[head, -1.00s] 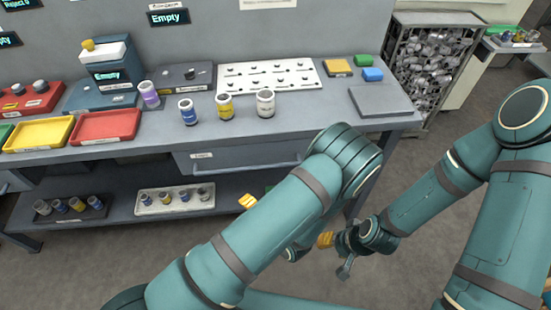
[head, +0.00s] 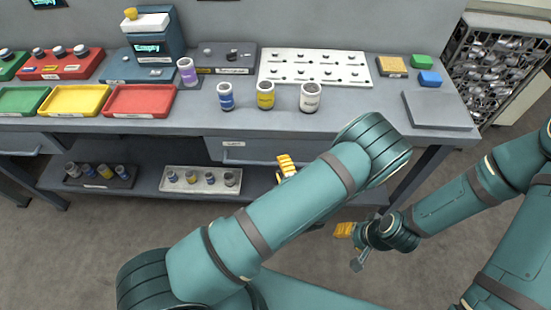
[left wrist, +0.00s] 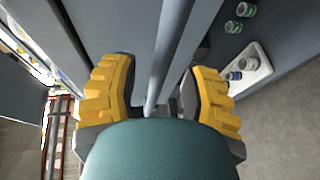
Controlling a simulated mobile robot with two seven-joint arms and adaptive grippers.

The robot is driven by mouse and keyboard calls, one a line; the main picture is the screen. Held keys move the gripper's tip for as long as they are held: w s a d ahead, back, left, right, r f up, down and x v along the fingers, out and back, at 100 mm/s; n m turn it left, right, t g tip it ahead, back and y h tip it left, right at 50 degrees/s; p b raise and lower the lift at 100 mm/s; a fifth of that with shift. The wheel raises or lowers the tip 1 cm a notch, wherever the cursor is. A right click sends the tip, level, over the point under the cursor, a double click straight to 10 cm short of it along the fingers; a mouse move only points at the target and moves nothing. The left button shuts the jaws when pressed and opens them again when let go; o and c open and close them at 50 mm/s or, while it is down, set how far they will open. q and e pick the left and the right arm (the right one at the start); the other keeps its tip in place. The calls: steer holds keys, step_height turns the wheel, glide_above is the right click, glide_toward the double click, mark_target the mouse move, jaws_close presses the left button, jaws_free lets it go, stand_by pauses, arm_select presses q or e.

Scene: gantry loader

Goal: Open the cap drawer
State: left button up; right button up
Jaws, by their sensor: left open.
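The drawer (head: 262,150) with a small white label sits under the bench top in the head view, and its front looks shut. My left gripper (head: 286,167) is at the lower edge of that front, partly hidden by my left arm. In the left wrist view the gripper (left wrist: 160,78) is open, with its yellow fingers on either side of a long grey bar handle (left wrist: 170,45). I cannot tell whether a finger touches the bar. My right gripper (head: 345,230) hangs in front of the bench, away from the drawer; its jaws are not clear.
A lower shelf carries a white tray (head: 164,187) and a dark tray (head: 68,181) with small jars. Jars (head: 311,98), red, yellow and green trays, and a white pegboard (head: 315,57) are on the bench top. A wire bin (head: 497,70) stands at right. Floor in front is clear.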

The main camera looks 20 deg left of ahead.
arm_select(q)
steer(key=shift+x, duration=0.9)
arm_select(e)
steer(key=shift+w+a+f, duration=0.2)
steer(key=shift+w+a, duration=0.05)
steer(key=shift+w, duration=0.2)
arm_select(q)
jaws_close()
steer(key=shift+s, duration=0.1)
